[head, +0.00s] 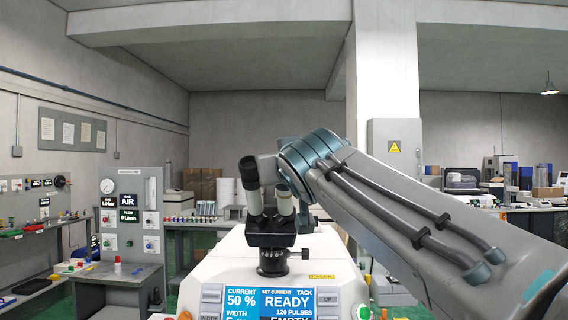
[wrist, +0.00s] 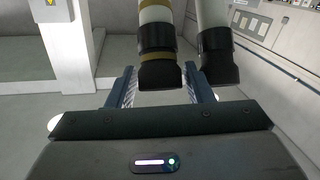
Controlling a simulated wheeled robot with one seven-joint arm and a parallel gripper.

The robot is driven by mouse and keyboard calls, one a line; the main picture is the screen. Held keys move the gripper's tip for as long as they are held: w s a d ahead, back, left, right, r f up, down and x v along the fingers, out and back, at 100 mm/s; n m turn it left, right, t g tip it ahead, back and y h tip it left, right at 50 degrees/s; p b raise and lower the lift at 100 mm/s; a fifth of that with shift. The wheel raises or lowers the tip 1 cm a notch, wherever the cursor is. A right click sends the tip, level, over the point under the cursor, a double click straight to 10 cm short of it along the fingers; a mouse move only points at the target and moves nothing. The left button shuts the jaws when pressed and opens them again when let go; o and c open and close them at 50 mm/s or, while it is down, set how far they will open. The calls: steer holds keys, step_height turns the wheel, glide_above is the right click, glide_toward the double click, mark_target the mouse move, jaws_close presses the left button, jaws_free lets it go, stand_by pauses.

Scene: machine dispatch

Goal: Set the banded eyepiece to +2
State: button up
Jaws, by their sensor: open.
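The banded eyepiece (wrist: 162,60) has a black end, gold bands and a pale tube. It shows in the wrist view between my gripper's (wrist: 161,88) two open fingers, one on each side. I cannot tell whether either finger touches it. The plain black-ended eyepiece (wrist: 217,55) is just right of the right finger. In the head view, the plain eyepiece (head: 249,172) stands at the left of the black microscope head (head: 270,230). The banded eyepiece's pale tube (head: 285,203) shows at the right, its top covered by my arm. Its scale is unreadable.
The microscope stands on a white machine with a display (head: 285,301) reading READY, 50 % and 120 PULSES. A pillar (head: 385,80) is behind my arm. The second eyepiece leaves little room beside my right finger.

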steer(key=c, duration=0.7)
steer(key=m+h+b, duration=0.1)
steer(key=b, duration=0.2)
steer(key=shift+f, duration=0.3)
steer(key=m+h+b, duration=0.2)
steer(key=b, duration=0.1)
steer(key=shift+t, duration=0.3)
steer(key=m+h, duration=0.1)
steer(key=m+h+b, duration=0.1)
steer(key=m, duration=0.1)
steer(key=m+h, duration=0.1)
steer(key=shift+a+r+m+h+b, duration=0.1)
steer(key=shift+r+m+h+b, duration=0.2)
steer(key=shift+m+g+h+p, duration=0.75)
steer(key=shift+m+h, duration=0.85)
steer(key=shift+m, duration=0.4)
